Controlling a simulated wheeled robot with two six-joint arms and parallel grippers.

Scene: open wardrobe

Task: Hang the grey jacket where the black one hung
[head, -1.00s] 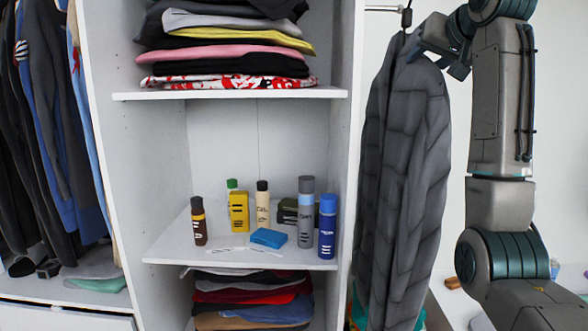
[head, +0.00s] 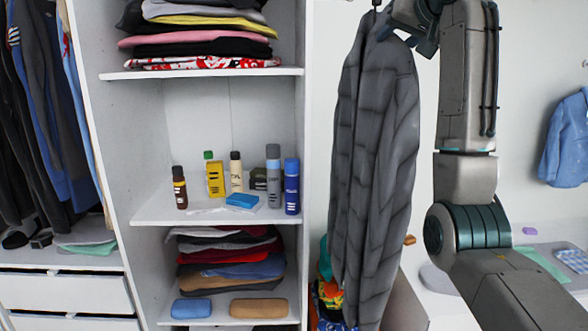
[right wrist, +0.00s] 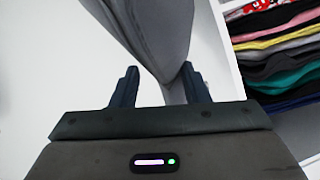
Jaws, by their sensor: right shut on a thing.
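The grey jacket (head: 375,160), long and quilted, hangs upright on a dark hanger right of the wardrobe's middle column. The hanger hook (head: 376,4) shows at the top edge; what it hangs from is out of frame. My right gripper (head: 408,36) is at the jacket's upper right shoulder, shut on it. In the right wrist view the grey cloth (right wrist: 172,45) runs between the two fingers (right wrist: 163,88). No black jacket can be told for sure; dark garments (head: 25,110) hang at the far left. My left gripper is not in view.
The middle column holds folded clothes (head: 205,45), several bottles (head: 273,188) and two cases (head: 258,308) on shelves. Its right side panel (head: 308,130) stands close left of the jacket. A blue garment (head: 568,145) hangs at the far right. Colourful cloth (head: 328,290) lies low behind the jacket.

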